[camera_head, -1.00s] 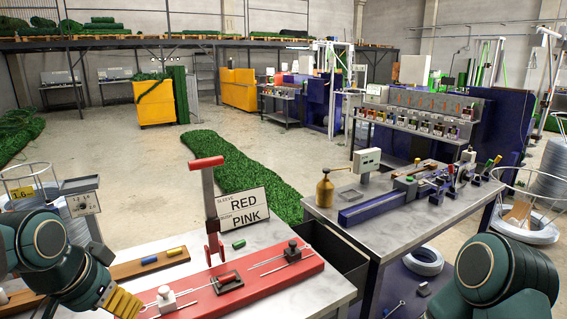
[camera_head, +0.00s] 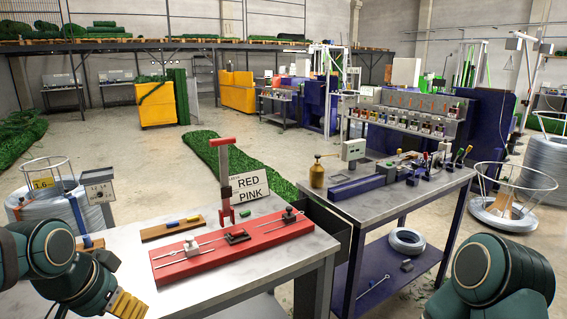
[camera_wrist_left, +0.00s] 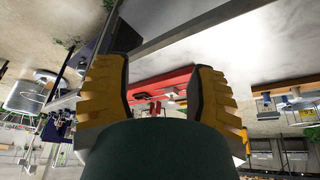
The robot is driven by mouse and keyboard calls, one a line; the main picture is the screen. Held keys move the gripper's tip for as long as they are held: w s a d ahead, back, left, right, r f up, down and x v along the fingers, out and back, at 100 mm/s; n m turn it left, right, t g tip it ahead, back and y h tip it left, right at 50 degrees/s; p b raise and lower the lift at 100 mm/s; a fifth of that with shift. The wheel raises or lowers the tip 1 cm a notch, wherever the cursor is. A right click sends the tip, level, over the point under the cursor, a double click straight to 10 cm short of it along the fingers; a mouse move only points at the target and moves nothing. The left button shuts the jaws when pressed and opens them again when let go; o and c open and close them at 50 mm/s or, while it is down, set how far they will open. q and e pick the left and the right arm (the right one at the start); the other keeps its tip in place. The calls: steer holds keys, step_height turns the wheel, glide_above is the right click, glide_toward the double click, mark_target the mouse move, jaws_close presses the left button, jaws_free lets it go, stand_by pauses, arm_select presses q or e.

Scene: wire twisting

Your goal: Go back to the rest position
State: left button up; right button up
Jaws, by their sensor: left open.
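My left gripper (camera_head: 128,303) is low at the left in the head view, by the near edge of the steel table (camera_head: 285,272). In the left wrist view its two yellow fingers (camera_wrist_left: 157,70) stand wide apart with nothing held between them. A red fixture (camera_head: 187,268) with an upright red lever press (camera_head: 224,170) lies on the table, clear of the gripper. Thin wires (camera_head: 278,227) lie along it through small clamp blocks. My right arm shows at the bottom right of the head view, but its gripper is out of frame.
A wooden strip (camera_head: 152,234) with small coloured sleeves and a "RED PINK" sign (camera_head: 249,187) are on the table. A second workbench (camera_head: 375,206) stands to the right. Wire coils (camera_head: 507,212) stand at both sides. Open floor (camera_head: 120,150) lies beyond.

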arm_select(q)
steer(key=w+d+f+n+g+h, duration=0.15)
steer(key=d+f, duration=0.35)
steer(key=f, duration=0.6)
steer(key=w+d+f+h, duration=0.1)
steer(key=w+d+f, duration=0.35)
steer(key=f, duration=0.75)
steer(key=s+d+f+n, duration=0.1)
steer(key=s+d+f, duration=0.3)
steer(key=f, duration=0.3)
steer(key=s+d+f+n+g, duration=0.1)
steer(key=s+d+f, duration=0.3)
steer(key=s+f, duration=0.2)
steer(key=shift+s+d+f+n, duration=0.15)
steer(key=shift+s+f+n, duration=0.25)
steer(key=shift+f, duration=0.3)
